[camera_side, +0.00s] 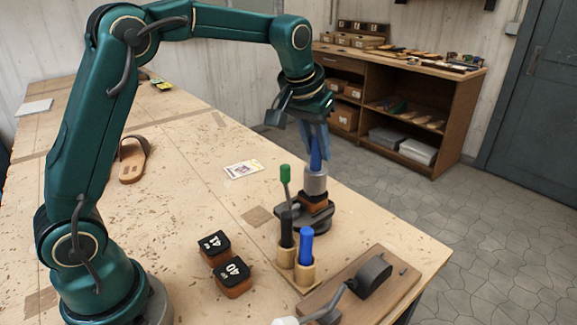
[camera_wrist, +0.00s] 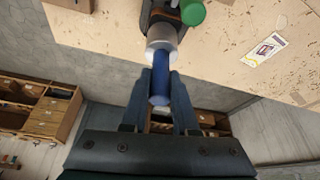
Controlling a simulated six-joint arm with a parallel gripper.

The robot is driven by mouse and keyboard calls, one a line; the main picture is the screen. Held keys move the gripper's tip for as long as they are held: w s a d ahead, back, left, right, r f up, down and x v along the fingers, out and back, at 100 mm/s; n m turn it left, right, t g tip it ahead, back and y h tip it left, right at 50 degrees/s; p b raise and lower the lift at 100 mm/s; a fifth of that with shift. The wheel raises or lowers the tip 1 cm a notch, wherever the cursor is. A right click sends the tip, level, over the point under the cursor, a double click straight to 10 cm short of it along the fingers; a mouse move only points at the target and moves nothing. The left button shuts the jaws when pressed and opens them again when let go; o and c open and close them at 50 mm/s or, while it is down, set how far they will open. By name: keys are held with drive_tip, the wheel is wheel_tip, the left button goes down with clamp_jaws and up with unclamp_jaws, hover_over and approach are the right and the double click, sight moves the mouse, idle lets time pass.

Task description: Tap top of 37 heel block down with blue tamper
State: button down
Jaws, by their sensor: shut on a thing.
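My gripper (camera_side: 316,148) is shut on the blue handle of the tamper (camera_side: 316,182), which hangs upright with its grey cylindrical head down. The head is right above a brown heel block (camera_side: 315,203) with a dark top, seated in a dark fixture (camera_side: 303,222). The head appears to meet the block's top, but I cannot tell if they touch. The head covers the block's top, so no number is readable. In the wrist view, the tamper (camera_wrist: 161,82) lies between my fingers (camera_wrist: 160,75), and its head hides most of the block.
Two loose heel blocks, one marked 43 (camera_side: 214,248) and one marked 40 (camera_side: 233,278), sit left of the fixture. A wooden board (camera_side: 365,285) lies in front.

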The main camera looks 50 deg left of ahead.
wheel_tip(320, 180, up, 2)
drive_tip(key=shift+r, duration=0.25)
drive_tip(key=shift+f, duration=1.65)
drive_tip(key=shift+r, duration=1.7)
drive_tip(key=shift+r, duration=0.1)
drive_tip(key=shift+r, duration=1.9)
